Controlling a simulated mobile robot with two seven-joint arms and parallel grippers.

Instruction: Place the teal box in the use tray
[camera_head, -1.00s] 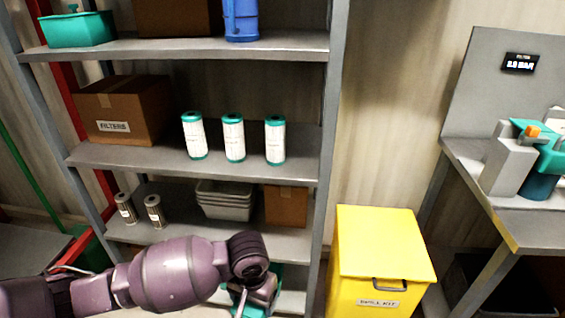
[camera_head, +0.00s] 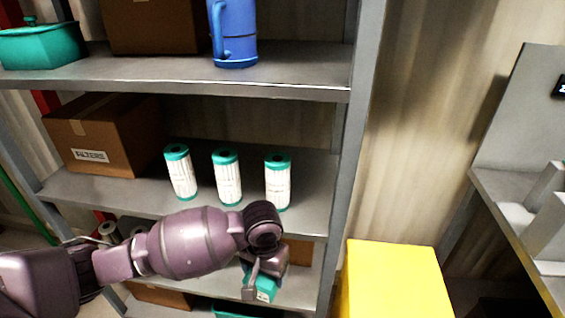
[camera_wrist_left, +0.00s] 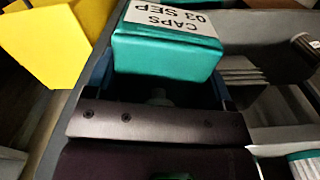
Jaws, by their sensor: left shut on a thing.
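The teal box (camera_head: 264,290) is held in my left gripper (camera_head: 257,284), in front of the lower shelves in the head view. In the left wrist view the teal box (camera_wrist_left: 165,57) sits between the fingers, with a white label reading "CAPS 03 SEP". My left gripper (camera_wrist_left: 160,85) is shut on it. No tray marked as the use tray can be made out. My right gripper is not in view.
The shelf unit (camera_head: 215,80) holds a "FILTERS" carton (camera_head: 105,140), several white-and-teal cartridges (camera_head: 227,178), a blue jug (camera_head: 233,35) and a lidded teal container (camera_head: 40,45). A yellow bin (camera_head: 395,280) stands to the right, beside a grey bench (camera_head: 500,190).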

